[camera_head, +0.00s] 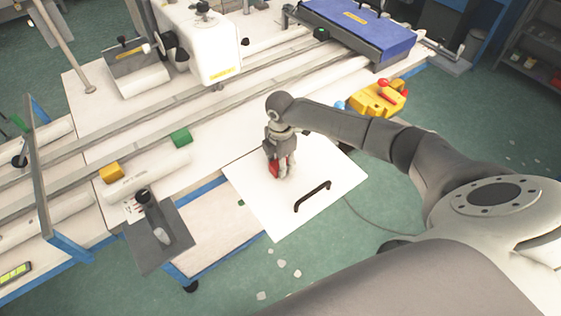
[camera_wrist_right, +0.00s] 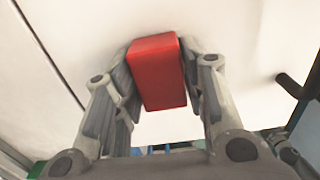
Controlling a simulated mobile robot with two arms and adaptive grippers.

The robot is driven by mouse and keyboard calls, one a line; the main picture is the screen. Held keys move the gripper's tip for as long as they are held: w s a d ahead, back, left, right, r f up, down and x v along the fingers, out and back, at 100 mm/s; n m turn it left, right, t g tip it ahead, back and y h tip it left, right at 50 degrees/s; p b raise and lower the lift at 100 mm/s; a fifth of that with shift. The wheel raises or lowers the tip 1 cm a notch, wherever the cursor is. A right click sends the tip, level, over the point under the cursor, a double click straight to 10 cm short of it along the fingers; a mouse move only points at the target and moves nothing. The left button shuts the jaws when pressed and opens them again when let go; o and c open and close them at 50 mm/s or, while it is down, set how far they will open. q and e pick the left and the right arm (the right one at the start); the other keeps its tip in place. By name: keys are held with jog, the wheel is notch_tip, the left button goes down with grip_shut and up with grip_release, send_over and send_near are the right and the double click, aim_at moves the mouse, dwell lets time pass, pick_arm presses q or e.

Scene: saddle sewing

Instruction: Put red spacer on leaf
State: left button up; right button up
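The red spacer (camera_head: 275,170) is a small red block over the white leaf (camera_head: 258,200), near the leaf's inner edge by the table. My right gripper (camera_head: 284,168) points down over the leaf, with a finger on each side of the spacer. In the right wrist view, the red spacer (camera_wrist_right: 157,70) sits between the two finger pads, which press against its sides. I cannot tell whether the spacer touches the leaf. The leaf is a flat panel with a black handle (camera_head: 312,197) near its outer edge. My left gripper is not in view.
Green (camera_head: 181,137) and yellow (camera_head: 112,172) blocks sit along the table rails. A white machine head (camera_head: 205,45) and a blue case (camera_head: 358,27) stand at the back. The leaf around the handle is clear.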

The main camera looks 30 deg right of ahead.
jog(key=o, duration=0.3)
jog(key=shift+r, duration=0.1)
notch_tip(320, 180, up, 12)
jog(key=b, duration=0.1)
jog(key=shift+b, duration=0.4)
jog(key=shift+r, duration=0.1)
